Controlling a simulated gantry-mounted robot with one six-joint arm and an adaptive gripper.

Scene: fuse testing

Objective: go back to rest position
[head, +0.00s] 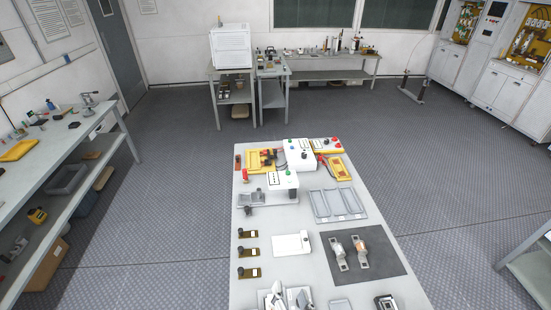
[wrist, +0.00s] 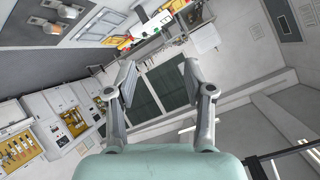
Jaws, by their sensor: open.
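My gripper (wrist: 160,75) is open in the wrist view, its two fingers spread well apart with nothing between them. It is clear of the table and points out toward the room, with walls and dark window panes beyond. In the head view, two fuses with metal end tabs, one grey (head: 339,252) and one copper-coloured (head: 361,251), lie side by side on a dark mat (head: 392,262). They also show at the wrist view's upper left, the copper-coloured one (wrist: 55,30) apart from my fingers. Grey metallic parts at the head view's bottom edge are cut off and unclear.
The white worktable (head: 305,216) holds a grey compartment tray (head: 338,204), a white box with buttons (head: 299,154), a yellow tray (head: 262,160) and small black-and-yellow pieces (head: 248,253) along its left. A shelf bench (head: 62,160) stands at the left. The floor around the table is open.

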